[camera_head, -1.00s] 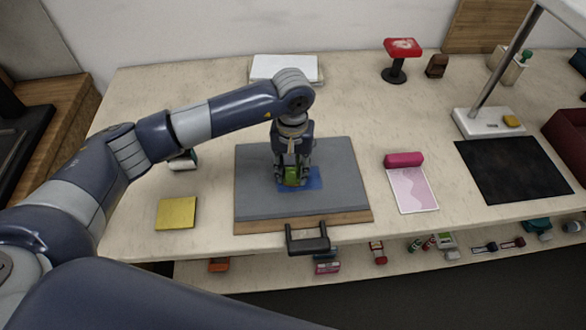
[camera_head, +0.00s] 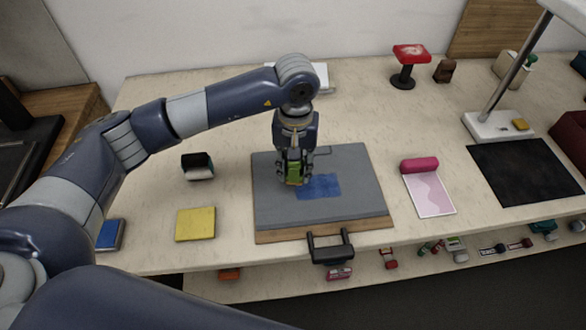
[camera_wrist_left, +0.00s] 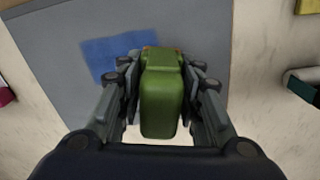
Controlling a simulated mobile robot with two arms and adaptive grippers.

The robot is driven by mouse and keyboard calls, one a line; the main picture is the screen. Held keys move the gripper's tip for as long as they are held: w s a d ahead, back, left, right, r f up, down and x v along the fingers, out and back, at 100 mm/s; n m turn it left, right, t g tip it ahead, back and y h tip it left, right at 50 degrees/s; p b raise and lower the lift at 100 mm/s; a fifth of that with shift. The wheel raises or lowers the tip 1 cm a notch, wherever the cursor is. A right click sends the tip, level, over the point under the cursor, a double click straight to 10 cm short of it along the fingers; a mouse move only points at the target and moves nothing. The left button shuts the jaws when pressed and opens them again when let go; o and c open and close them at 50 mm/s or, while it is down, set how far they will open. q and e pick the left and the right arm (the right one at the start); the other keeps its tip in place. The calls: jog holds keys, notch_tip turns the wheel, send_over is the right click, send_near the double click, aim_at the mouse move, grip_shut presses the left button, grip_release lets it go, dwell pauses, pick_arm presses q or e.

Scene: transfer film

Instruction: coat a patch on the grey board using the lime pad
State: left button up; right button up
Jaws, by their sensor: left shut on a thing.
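My left gripper (camera_head: 293,172) is shut on the lime pad (camera_head: 294,173), a green block that also shows between the fingers in the left wrist view (camera_wrist_left: 160,95). The grey board (camera_head: 350,205) lies on the table with a wooden strip and a black handle at its front. A blue patch (camera_head: 320,186) covers a small area near the board's middle. The pad is over the board at the patch's left edge. I cannot tell whether its underside touches the board. My right gripper is not in view.
A yellow square (camera_head: 196,224) and a black-and-white block (camera_head: 197,166) stand left of the board. A blue pad (camera_head: 110,235) is at the front left. A pink roller (camera_head: 419,165) on a pink sheet (camera_head: 430,196) and a black mat (camera_head: 524,171) lie to the right.

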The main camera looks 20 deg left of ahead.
pick_arm(q)
jog(key=shift+a+r+p, duration=0.1)
jog(key=shift+r+p, duration=0.35)
jog(key=shift+r, duration=1.15)
